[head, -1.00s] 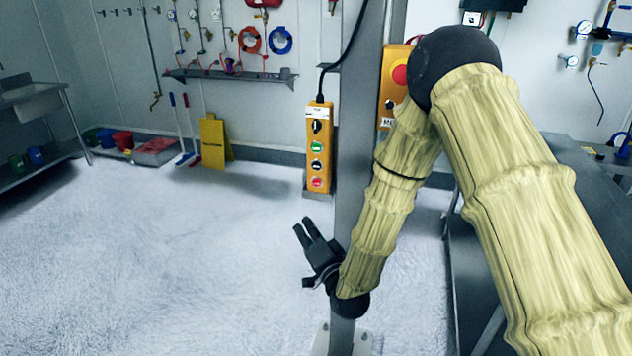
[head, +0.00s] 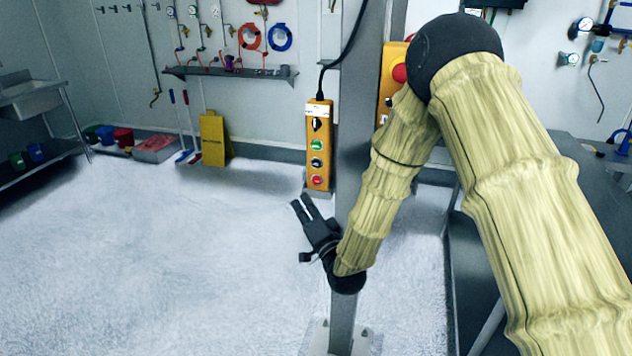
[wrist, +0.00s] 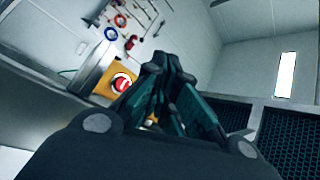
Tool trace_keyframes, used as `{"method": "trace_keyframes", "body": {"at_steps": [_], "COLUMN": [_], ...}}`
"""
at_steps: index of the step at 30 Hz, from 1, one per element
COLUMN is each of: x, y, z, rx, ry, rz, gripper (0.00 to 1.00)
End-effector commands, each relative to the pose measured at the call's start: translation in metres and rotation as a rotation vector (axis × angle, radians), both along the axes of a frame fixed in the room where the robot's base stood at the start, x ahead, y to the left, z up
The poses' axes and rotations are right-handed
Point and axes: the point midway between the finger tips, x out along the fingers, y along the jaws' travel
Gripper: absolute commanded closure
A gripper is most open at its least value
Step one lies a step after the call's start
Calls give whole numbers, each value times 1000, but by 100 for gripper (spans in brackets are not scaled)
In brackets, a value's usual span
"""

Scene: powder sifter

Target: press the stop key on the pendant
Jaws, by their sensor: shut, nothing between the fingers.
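The yellow pendant (head: 325,150) hangs from a black cable left of the grey post in the head view. Its keys run down its front, with the red stop key (head: 317,181) lowest. My gripper (head: 301,203) is shut and empty. In the head view its fingertips point up and left, a little below and left of the pendant's lower end. In the wrist view my gripper (wrist: 165,70) reaches up the middle. A red button (wrist: 122,83) on a yellow housing shows left of the fingers there. I cannot tell whether it is the pendant's stop key. No contact is visible.
The grey post (head: 351,130) stands just right of the pendant. A yellow box (head: 386,95) with a red button (head: 400,72) is partly hidden behind my arm. A yellow floor sign (head: 214,140) stands at the back wall. The floor to the left is clear.

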Motion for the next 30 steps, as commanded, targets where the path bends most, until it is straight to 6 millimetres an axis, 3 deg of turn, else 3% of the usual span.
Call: {"method": "trace_keyframes", "body": {"at_steps": [15, 30], "x": [49, 57], "y": [-16, -18], "z": [-2, 0], "rx": [1, -1], "ry": [1, 1], "rz": [0, 0], "gripper": [100, 100]}}
